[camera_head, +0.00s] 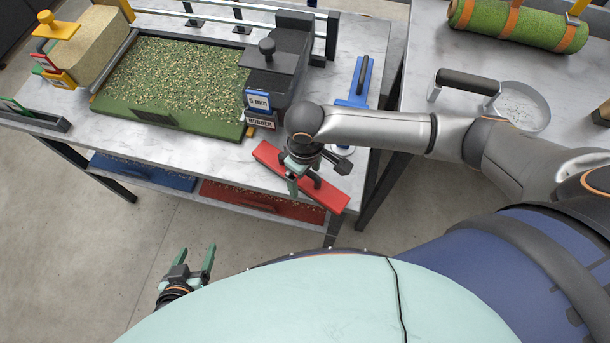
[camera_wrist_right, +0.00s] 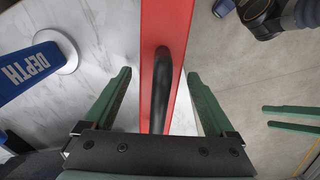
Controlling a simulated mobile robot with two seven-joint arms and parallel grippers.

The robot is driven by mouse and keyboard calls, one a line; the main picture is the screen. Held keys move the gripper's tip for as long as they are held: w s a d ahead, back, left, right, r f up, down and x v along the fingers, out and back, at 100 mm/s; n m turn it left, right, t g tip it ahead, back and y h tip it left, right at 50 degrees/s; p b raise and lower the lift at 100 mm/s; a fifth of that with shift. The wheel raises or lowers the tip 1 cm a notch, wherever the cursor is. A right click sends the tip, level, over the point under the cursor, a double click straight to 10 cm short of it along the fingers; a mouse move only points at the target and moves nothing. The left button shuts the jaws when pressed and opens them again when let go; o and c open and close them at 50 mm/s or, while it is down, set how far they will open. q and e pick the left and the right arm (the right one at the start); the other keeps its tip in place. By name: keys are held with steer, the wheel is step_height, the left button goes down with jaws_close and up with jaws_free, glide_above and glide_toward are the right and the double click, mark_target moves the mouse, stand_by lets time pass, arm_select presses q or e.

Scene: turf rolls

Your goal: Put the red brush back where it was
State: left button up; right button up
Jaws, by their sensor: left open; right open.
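The red brush (camera_head: 330,196), a long red block with a black handle (camera_wrist_right: 161,90), lies at an angle across the front right edge of the left table. Its right end reaches past the table edge over the floor. My right gripper (camera_head: 303,182) is just above the brush. In the right wrist view its fingers (camera_wrist_right: 160,98) stand open on either side of the black handle, and no contact shows. My left gripper (camera_head: 196,262) is open and empty over the floor at lower left, and also shows at the right of the wrist view.
A green-framed tray of granules (camera_head: 180,75) and a black box marked rubber (camera_head: 280,70) stand behind the brush. A blue depth tool (camera_head: 362,78) lies to the right. Blue and red bins (camera_head: 262,203) sit below. A turf roll (camera_head: 520,22) lies on the right table.

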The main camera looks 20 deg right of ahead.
step_height(320, 180, up, 11)
steer(key=shift+r+p, duration=0.1)
steer(key=shift+p, duration=0.4)
steer(key=shift+s, duration=0.1)
